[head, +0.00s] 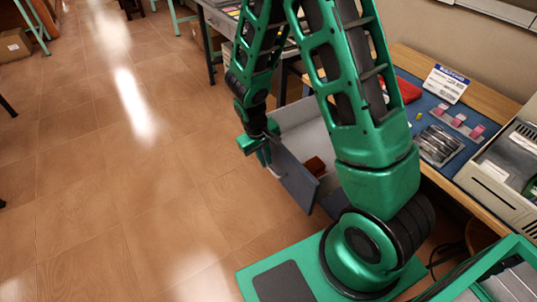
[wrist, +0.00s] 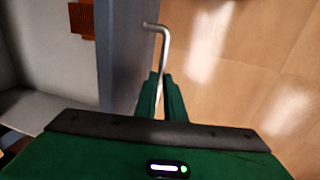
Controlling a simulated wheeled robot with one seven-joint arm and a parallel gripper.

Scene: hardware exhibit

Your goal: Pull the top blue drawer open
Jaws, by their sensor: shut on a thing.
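The top blue drawer stands open, with its blue-grey front panel (head: 298,180) out over the floor and its pale interior (head: 305,130) showing. In the wrist view the panel (wrist: 128,60) runs up the picture, left of my gripper. My gripper (wrist: 161,92) is shut on the bent metal drawer handle (wrist: 164,45), whose free upper part sticks out past the fingertips. In the head view my gripper (head: 268,157) is at the outer left side of the panel. A reddish-brown object (head: 315,166) lies inside the drawer; it also shows in the wrist view (wrist: 82,20). My arm hides part of the drawer and its cabinet.
A workbench with a blue mat (head: 420,112) stands to the right, holding a sign (head: 446,83), pink items and a metal tray (head: 438,145). A grey case (head: 500,172) sits at its right. The tiled floor (head: 130,170) to the left is clear.

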